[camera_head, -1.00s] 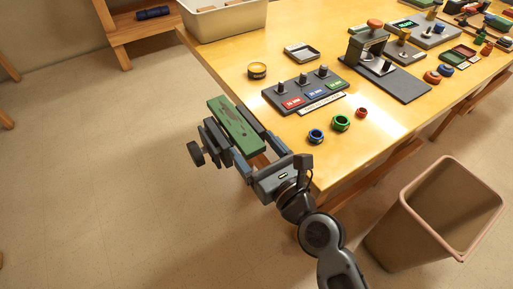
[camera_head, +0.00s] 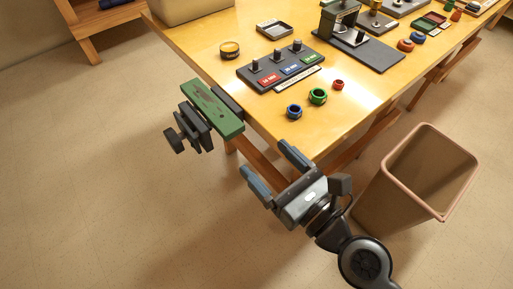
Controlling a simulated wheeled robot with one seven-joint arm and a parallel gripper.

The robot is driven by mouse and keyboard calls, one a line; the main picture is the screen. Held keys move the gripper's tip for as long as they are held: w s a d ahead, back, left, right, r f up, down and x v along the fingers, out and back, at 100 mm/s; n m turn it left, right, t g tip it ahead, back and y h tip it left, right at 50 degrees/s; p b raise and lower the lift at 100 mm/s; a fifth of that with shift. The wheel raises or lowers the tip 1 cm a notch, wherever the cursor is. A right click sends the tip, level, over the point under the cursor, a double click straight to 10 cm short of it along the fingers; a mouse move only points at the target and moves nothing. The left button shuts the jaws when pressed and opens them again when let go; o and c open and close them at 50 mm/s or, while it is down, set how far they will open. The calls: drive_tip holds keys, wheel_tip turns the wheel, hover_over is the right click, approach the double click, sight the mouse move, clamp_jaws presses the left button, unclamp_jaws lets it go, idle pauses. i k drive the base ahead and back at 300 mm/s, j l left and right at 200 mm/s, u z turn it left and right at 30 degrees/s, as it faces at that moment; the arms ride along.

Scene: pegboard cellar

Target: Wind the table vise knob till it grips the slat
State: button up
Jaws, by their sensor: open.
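The table vise (camera_head: 197,125) is fixed at the left edge of the wooden table, with dark jaws. Its dark knob (camera_head: 174,141) sticks out to the left, away from the table. The green slat (camera_head: 212,108) lies at the vise, between its outer jaw and the table side; whether the jaws touch it I cannot tell. My gripper (camera_head: 268,167) is open and empty, with blue-grey fingers spread. It is off the table's near corner, to the lower right of the vise and apart from the knob and slat.
A brown bin (camera_head: 418,172) stands on the floor at right. The floor left of the vise is clear.

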sight(174, 139)
drive_tip(key=u, duration=0.85)
